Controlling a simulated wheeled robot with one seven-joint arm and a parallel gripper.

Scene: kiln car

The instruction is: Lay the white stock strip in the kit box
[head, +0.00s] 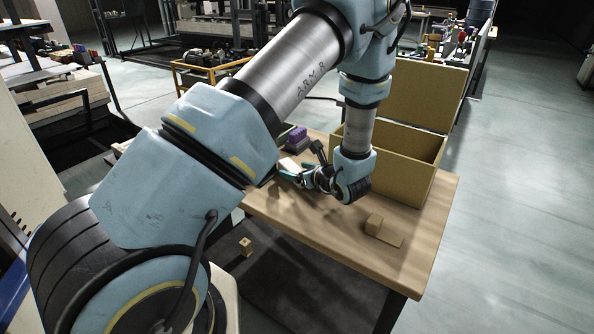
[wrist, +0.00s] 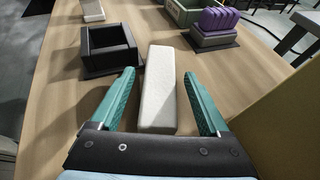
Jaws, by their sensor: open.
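The white stock strip (wrist: 160,85) lies flat on the wooden table in the wrist view, pointing away from me. My gripper (wrist: 159,74) is open, with one teal finger on each side of the strip and a gap visible at both sides. In the head view my gripper (head: 288,174) is low over the table, left of a tan open box (head: 405,178) with a raised lid, which looks like the kit box. Its inside is mostly hidden. The box's tan wall (wrist: 285,125) edges the wrist view at right.
A black square open tray (wrist: 108,50) stands left beyond the strip. A purple ribbed piece on a grey block (wrist: 212,38) and a green crate (wrist: 182,14) stand farther off.

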